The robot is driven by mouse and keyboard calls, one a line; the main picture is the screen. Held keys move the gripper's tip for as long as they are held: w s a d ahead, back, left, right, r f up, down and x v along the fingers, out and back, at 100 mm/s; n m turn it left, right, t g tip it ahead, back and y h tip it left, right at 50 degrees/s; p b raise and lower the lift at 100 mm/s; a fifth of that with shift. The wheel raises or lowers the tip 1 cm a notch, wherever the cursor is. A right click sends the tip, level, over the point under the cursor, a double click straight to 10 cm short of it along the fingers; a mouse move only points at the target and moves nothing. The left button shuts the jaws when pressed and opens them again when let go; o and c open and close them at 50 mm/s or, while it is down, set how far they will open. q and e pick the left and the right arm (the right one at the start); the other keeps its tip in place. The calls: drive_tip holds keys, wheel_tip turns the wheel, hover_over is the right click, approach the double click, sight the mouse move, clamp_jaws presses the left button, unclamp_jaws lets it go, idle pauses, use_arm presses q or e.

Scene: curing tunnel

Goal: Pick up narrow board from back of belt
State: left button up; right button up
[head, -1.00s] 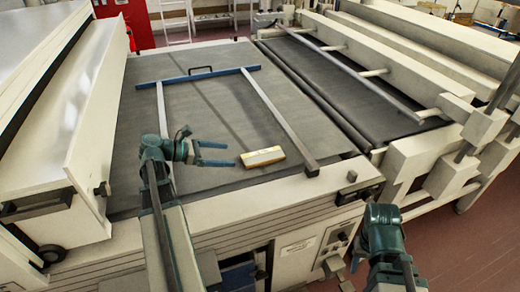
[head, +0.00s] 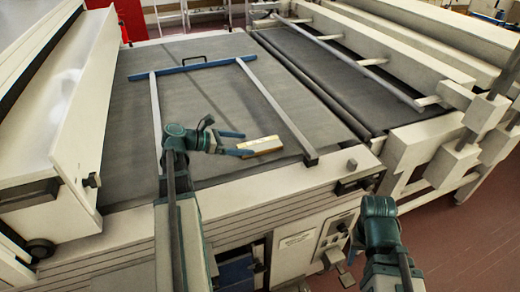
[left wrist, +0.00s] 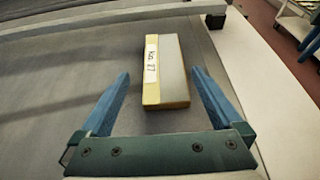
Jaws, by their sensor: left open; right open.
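The narrow board (head: 260,146) is a small yellow-edged block with a grey top and a white label, lying on the dark belt (head: 215,110). In the left wrist view the board (left wrist: 172,75) lies between and ahead of the fingertips, its label reading roughly "Ko. 77". My left gripper (head: 240,143) is open, its blue fingers pointing at the board's left end; the left wrist view also shows the open fingers (left wrist: 161,78). Whether they touch the board I cannot tell. My right gripper (head: 345,270) is open and empty, low in front of the machine.
A frame with a blue crossbar (head: 195,67) and grey side bars (head: 275,108) spans the belt around the board. A white cover (head: 75,125) stands at the left. A second belt (head: 340,78) with rails lies at the right. The belt's middle is clear.

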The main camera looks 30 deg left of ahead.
sight(258, 146)
use_arm(q)
drive_tip(key=shift+s+d+b+x, duration=0.1)
drive_tip(key=shift+b+x, duration=0.4)
drive_tip(key=shift+x, duration=0.8)
drive_tip(key=shift+s+d+b+x, duration=0.15)
drive_tip(key=shift+b+x, duration=0.3)
drive_tip(key=shift+x, duration=0.85)
drive_tip(key=c, duration=1.3)
drive_tip(key=shift+r, duration=0.2)
